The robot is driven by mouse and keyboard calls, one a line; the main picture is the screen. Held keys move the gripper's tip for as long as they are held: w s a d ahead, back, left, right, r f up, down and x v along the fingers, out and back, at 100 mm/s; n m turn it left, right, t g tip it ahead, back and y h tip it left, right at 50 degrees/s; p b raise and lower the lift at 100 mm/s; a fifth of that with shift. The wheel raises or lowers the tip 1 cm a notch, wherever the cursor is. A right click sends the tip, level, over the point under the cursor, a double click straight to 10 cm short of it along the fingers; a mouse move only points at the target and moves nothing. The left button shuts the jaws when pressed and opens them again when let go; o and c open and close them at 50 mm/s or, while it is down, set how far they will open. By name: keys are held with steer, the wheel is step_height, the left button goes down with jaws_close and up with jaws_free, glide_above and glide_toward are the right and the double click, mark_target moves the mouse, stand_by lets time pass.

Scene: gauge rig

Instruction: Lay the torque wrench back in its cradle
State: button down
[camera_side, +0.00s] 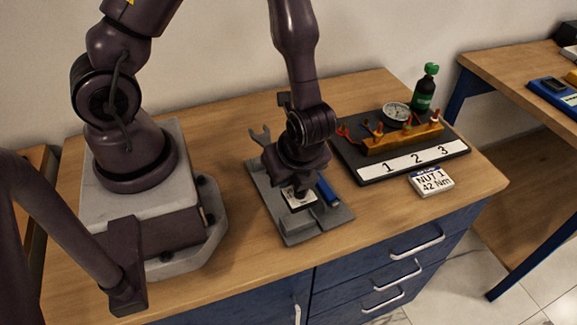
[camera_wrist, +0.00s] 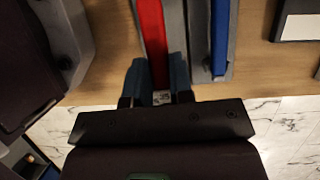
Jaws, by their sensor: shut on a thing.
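My gripper (camera_side: 296,190) is low over the grey cradle tray (camera_side: 337,218) in the side view. In the wrist view its two fingers (camera_wrist: 161,85) are shut on a red bar (camera_wrist: 152,40), which I take for the torque wrench's handle. The bar lies over or in the grey tray; whether it touches the tray is unclear. A grey open-ended jaw (camera_side: 261,136) shows past the tray's far end in the side view, but my wrist hides what joins it. A blue bar (camera_side: 327,192) lies in the tray to the right, also in the wrist view (camera_wrist: 220,38).
To the right a dark board (camera_side: 372,177) numbered 1, 2, 3 carries a gauge (camera_side: 396,112), a brass block (camera_side: 405,138) and a red open-ended piece (camera_side: 344,131). A green-capped bottle (camera_side: 424,92) stands behind. A sign (camera_side: 431,181) reads "NU7.1 42 Nm".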

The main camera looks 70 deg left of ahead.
steer(key=shift+f, duration=2.95)
steer(key=c, duration=0.9)
jaws_free()
steer(key=v, duration=1.3)
steer(key=shift+s, duration=0.1)
steer(key=n, duration=0.1)
steer(key=s+a+n, duration=0.1)
steer(key=shift+s+a+r+n+g, duration=0.1)
steer(key=shift+a+r+n+g, duration=0.15)
steer(key=shift+n+g, duration=0.15)
steer(key=s+a+r+n+t+h, duration=0.1)
steer(key=a+r+n+t, duration=0.1)
steer(key=r, duration=0.4)
steer(key=a+r+n+t+h, duration=0.2)
steer(key=a+r+n, duration=0.2)
steer(key=r+n, duration=0.2)
steer(key=s+a+r+n+t+h, duration=0.1)
steer(key=a+r+n+t, duration=0.1)
steer(key=r+n, duration=0.4)
steer(key=shift+s+a+r+t+h, duration=0.3)
steer(key=shift+s+a+r, duration=0.05)
steer(key=shift+a, duration=0.2)
